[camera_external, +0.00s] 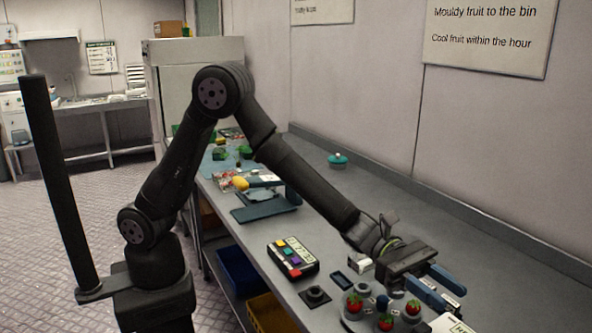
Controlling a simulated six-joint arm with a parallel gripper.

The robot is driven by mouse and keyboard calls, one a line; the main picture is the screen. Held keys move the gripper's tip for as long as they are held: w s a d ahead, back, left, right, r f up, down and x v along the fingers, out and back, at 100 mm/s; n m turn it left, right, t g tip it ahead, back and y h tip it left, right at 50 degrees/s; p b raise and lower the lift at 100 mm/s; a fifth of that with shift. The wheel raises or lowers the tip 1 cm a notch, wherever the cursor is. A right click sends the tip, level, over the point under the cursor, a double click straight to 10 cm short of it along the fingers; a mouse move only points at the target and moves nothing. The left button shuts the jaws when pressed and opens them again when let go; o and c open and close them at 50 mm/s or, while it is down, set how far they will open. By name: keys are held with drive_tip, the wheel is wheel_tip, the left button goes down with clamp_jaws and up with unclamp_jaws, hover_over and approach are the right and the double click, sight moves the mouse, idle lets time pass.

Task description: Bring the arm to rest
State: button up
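My arm reaches over the grey bench (330,205) from its base at the left. My gripper (460,303) is near the bench's front right, with its two blue fingers apart. I see nothing held between them. Close to it, on the near left side, is a grey rack (362,328) with round holders. Red berries with green tops sit on it: one at the left (354,303), one in front (385,323) and one at the right (413,307). The gripper body hides part of the bench behind it, and the frame edge cuts off the rack.
A box with coloured buttons (292,258) and a small black square piece (315,296) lie left of the rack. A white card (450,325) is at the bottom edge. A teal-lidded item (337,160) stands farther back. The bench's right side along the wall is clear.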

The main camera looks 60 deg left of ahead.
drive_tip(key=d, duration=1.7)
drive_tip(key=shift+f, duration=0.1)
drive_tip(key=shift+a, duration=0.1)
drive_tip(key=a, duration=1.7)
drive_tip(key=d, duration=1.6)
drive_tip(key=shift+d, duration=0.3)
wheel_tip(320, 180, down, 6)
drive_tip(key=shift+r, duration=0.2)
drive_tip(key=a, duration=1.7)
drive_tip(key=shift+a+r, duration=0.1)
drive_tip(key=shift+r, duration=0.2)
wheel_tip(320, 180, up, 6)
drive_tip(key=w+d+n+t, duration=0.1)
drive_tip(key=d+n+t, duration=0.1)
drive_tip(key=n, duration=0.6)
drive_tip(key=shift+d+n+t, duration=0.3)
drive_tip(key=shift+d+t, duration=0.1)
drive_tip(key=shift+t, duration=0.2)
